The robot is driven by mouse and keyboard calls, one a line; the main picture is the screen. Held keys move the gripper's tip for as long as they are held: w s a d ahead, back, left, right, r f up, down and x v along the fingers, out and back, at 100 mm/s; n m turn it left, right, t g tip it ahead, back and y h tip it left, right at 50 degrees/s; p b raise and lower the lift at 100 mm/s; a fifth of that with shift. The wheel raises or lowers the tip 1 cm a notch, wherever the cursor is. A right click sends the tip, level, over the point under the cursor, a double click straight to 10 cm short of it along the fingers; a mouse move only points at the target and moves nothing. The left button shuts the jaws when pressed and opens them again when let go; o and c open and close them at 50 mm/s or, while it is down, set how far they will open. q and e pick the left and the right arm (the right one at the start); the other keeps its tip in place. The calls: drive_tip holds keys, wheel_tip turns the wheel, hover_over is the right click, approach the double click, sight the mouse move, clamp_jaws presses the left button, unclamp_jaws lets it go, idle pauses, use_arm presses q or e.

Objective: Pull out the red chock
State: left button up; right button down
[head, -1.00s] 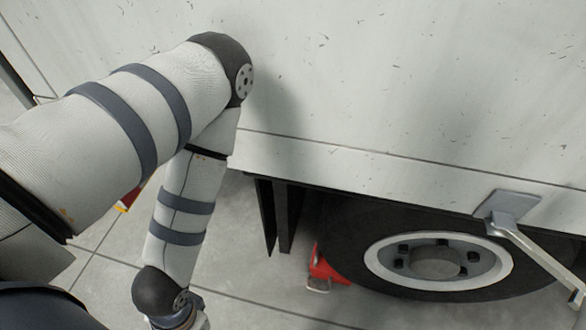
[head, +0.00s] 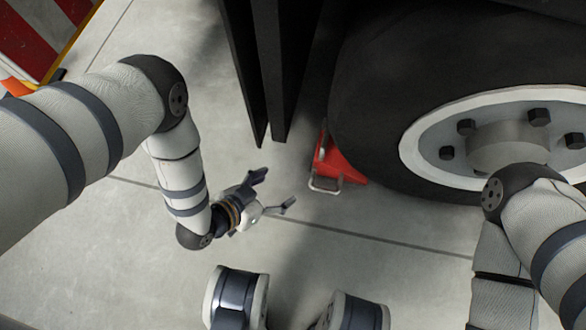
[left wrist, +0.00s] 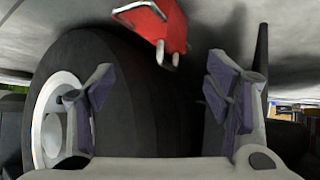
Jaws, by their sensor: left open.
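The red chock (head: 338,165) sits on the floor against the left side of the truck's black tire (head: 365,100) in the head view. A pale metal handle loop is on its near side. In the left wrist view the red chock (left wrist: 160,28) shows at the top, beyond the fingers. My left gripper (head: 275,190) is open and empty, left of the chock and apart from it, its fingers pointing toward it. It also shows in the left wrist view (left wrist: 160,95). My right arm comes in at the lower right; its gripper is not visible.
Black mud flap panels (head: 265,70) hang just left of the tire, above the left gripper. The wheel rim (head: 430,140) with bolts is at the right. A red-and-white striped board (head: 35,35) stands at the upper left. The concrete floor near the chock is clear.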

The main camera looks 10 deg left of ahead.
sight(328, 161)
use_arm(q)
drive_tip(key=w+d+f+b, duration=0.3)
drive_tip(key=w, duration=0.2)
drive_tip(key=w+d+f+m+t+h+b, duration=0.1)
drive_tip(key=w+d+f+b, duration=0.2)
drive_tip(key=w+b, duration=0.1)
drive_tip(key=w+d+f+t+b, duration=0.1)
drive_tip(key=w+d+f+b, duration=0.2)
drive_tip(key=w, duration=0.3)
drive_tip(key=shift+w+h, duration=0.3)
drive_tip(key=shift+w, duration=0.05)
use_arm(e)
wheel_tip(328, 161, down, 10)
drive_tip(key=g, duration=0.1)
drive_tip(key=shift+s+a+r, duration=0.2)
drive_tip(key=shift+s+a, duration=0.15)
drive_tip(key=shift+s, duration=0.1)
